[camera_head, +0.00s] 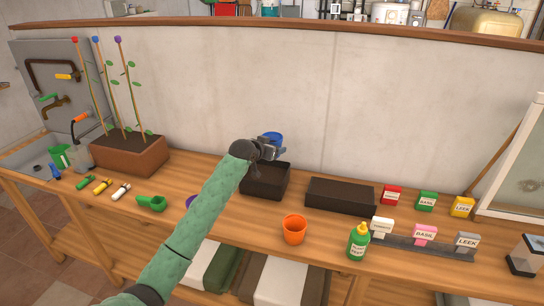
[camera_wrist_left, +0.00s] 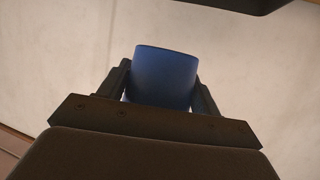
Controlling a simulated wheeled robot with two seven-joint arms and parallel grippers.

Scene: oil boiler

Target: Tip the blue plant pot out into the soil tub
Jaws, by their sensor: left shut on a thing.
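The blue plant pot (camera_head: 273,138) is between the fingers of my left gripper (camera_head: 268,148), raised above the back of the bench. The pot also shows in the left wrist view (camera_wrist_left: 165,78), with a finger on either side; its contents cannot be seen. A square dark tub (camera_head: 264,190), which looks like the soil tub, stands on the bench just below my gripper. My gripper and wrist hide part of the tub's far left side. My right gripper is not in view.
A long dark tray (camera_head: 340,196) stands right of the tub. An orange pot (camera_head: 294,229) and a green bottle (camera_head: 358,241) stand nearer the front. A purple pot (camera_head: 191,201) is partly behind my arm. A brown planter (camera_head: 130,155) with staked plants is at left. The wall is close behind.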

